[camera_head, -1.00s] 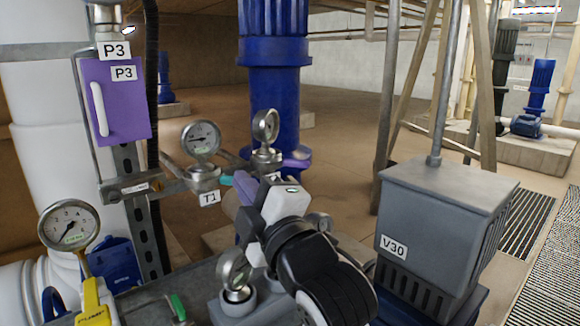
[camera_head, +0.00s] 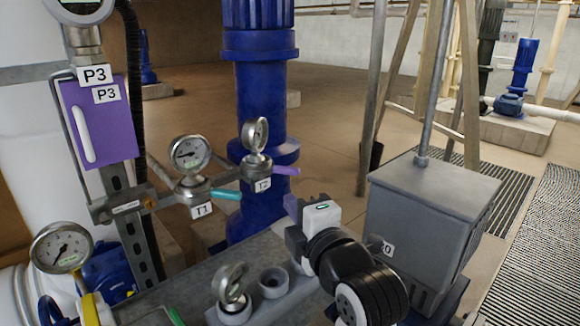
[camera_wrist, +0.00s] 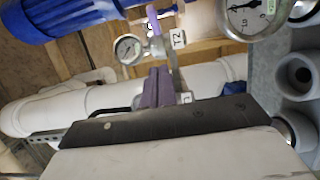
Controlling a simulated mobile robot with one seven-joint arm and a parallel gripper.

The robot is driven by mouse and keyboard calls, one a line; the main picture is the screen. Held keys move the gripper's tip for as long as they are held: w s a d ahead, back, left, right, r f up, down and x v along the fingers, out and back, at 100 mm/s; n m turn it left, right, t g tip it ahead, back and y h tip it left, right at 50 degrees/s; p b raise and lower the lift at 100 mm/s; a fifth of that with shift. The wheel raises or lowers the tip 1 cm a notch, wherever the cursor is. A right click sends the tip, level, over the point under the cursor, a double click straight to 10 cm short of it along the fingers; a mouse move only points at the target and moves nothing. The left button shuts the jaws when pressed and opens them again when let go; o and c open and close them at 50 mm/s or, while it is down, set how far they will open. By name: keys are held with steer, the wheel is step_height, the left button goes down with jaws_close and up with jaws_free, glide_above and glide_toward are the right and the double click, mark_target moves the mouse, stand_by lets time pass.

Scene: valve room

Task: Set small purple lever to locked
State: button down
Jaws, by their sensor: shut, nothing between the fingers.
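The small purple lever (camera_head: 285,171) sticks out to the right from the T2 valve (camera_head: 256,168), below a round gauge. It points up in the wrist view (camera_wrist: 153,18), above the small gauge by the T2 label. My gripper (camera_head: 291,206) has purple fingers and is just below and right of the lever in the head view, seemingly apart from it. In the wrist view the fingers (camera_wrist: 158,80) are together with nothing between them. No locked marking is readable at the lever.
A teal lever (camera_head: 226,193) sits on the neighbouring T1 valve. A purple P3 box (camera_head: 100,121) is at left, and a blue column (camera_head: 262,100) stands behind the valves. A grey box (camera_head: 425,215) is right of my arm. A gauge (camera_head: 231,284) stands on the near bench.

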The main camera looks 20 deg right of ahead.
mark_target(290, 171)
steer(key=w, duration=0.2)
steer(key=w+d+p, duration=0.1)
steer(key=w, duration=0.2)
steer(key=w+d+p, duration=0.1)
steer(key=w, duration=0.2)
steer(key=shift+d, duration=0.25)
steer(key=shift+w+f, duration=0.1)
steer(key=shift+w+d+f+b, duration=0.15)
steer(key=shift+w+d+b, duration=0.3)
steer(key=shift+b, duration=0.45)
steer(key=shift+d+b, duration=0.3)
steer(key=shift+b, duration=0.1)
steer(key=shift+w+d+r, duration=0.1)
steer(key=shift+d+r, duration=0.05)
steer(key=shift+r, duration=0.3)
